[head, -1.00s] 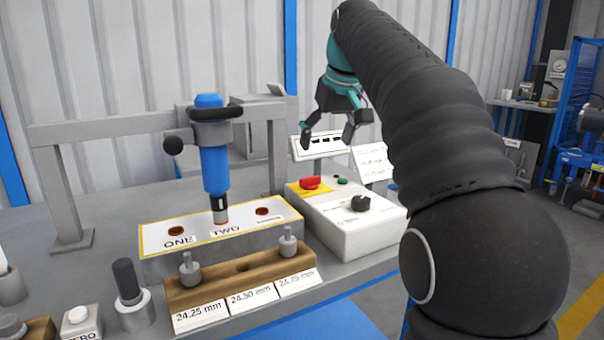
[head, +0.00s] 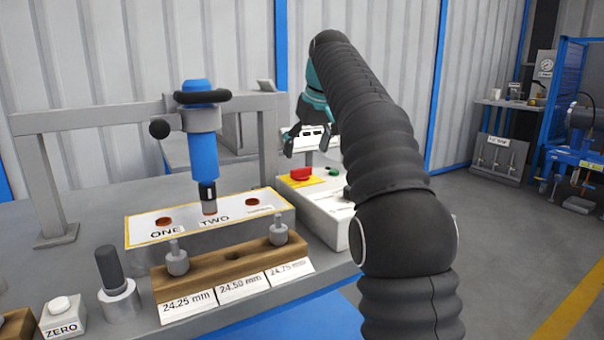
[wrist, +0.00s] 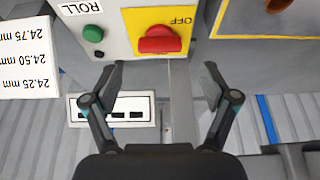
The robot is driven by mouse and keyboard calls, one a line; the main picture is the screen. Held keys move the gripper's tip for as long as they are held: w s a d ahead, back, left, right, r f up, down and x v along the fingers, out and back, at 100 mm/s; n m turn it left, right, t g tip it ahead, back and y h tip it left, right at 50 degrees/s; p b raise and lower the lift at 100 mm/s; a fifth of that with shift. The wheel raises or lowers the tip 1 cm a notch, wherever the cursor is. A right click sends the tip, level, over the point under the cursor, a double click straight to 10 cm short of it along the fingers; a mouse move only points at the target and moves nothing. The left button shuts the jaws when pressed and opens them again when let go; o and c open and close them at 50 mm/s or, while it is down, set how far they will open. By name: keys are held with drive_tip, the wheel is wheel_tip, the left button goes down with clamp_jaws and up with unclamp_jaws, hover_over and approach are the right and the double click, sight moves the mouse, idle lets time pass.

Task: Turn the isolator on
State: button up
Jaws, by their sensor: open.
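The isolator is a red rotary handle (head: 301,174) on a yellow plate, on top of a white control box (head: 330,215) at the bench's right side. In the wrist view the red handle (wrist: 160,40) lies crosswise on its yellow plate (wrist: 172,18), beside the word OFF. My gripper (head: 306,148) is open and empty, above and behind the control box in the head view. In the wrist view my gripper (wrist: 160,82) has its fingers spread apart, with the handle beyond the fingertips and roughly centred between them. They do not touch it. My arm hides the box's right part.
A green button (wrist: 93,34) sits beside the isolator. A small slotted panel (wrist: 112,109) stands near the gripper. A blue tool (head: 203,150) hangs over the plate marked ONE and TWO (head: 140,233). A wooden gauge block (head: 215,268) is in front.

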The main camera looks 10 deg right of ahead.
sight(302, 169)
drive_tip(key=shift+b+x, duration=0.7)
drive_tip(key=shift+x, duration=2)
drive_tip(key=shift+c, duration=0.2)
drive_tip(key=c, duration=1.1)
